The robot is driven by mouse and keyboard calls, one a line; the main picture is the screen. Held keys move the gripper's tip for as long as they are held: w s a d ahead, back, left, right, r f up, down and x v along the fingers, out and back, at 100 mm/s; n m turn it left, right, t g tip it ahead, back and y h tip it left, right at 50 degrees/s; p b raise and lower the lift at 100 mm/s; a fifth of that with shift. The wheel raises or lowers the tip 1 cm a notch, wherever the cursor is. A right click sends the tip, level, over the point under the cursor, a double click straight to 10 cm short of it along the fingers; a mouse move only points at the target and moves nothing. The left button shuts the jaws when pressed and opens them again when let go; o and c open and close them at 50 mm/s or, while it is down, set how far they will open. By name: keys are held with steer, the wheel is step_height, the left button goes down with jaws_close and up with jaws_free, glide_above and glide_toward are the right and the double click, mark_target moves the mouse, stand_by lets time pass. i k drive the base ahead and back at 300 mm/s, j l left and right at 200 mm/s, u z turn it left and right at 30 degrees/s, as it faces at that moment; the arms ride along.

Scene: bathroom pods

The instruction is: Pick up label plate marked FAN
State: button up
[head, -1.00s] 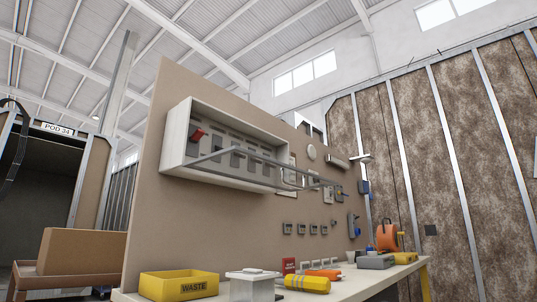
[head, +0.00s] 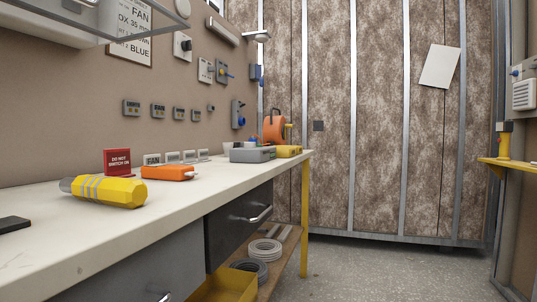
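A row of several small pale label plates stands on the white bench (head: 225,178) near the wall. The nearest plate (head: 152,159) has dark lettering that may read FAN, but it is too small to be sure. Its lower part is close behind an orange tool (head: 168,173). The other plates (head: 188,156) run off to the right behind it, their lettering unreadable. My gripper is not in view.
A red DO NOT SWITCH ON sign (head: 117,162) stands left of the plates. A yellow torch-like cylinder (head: 104,191) lies in front. A grey case (head: 252,154) sits farther along. An open-fronted box (head: 95,20) overhangs upper left. Floor (head: 370,275) right of the bench is clear.

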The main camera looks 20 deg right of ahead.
mark_target(152, 159)
steer(key=i+l+z, duration=0.15)
steer(key=i+z, duration=0.8)
steer(key=i+l+u, duration=0.1)
steer(key=i+u, duration=0.15)
steer(key=i, duration=0.2)
steer(key=i+l+u, duration=0.15)
steer(key=i+u, duration=0.15)
steer(key=i+l+u, duration=0.15)
steer(key=u, duration=0.3)
steer(key=i+l+u, duration=0.25)
steer(key=u, duration=0.2)
steer(key=i+l+u, duration=0.3)
steer(key=u, duration=0.15)
steer(key=i+l+u, duration=0.15)
steer(key=l+u, duration=0.3)
steer(key=i+l+u, duration=0.1)
steer(key=l+u, duration=0.3)
steer(key=l, duration=0.15)
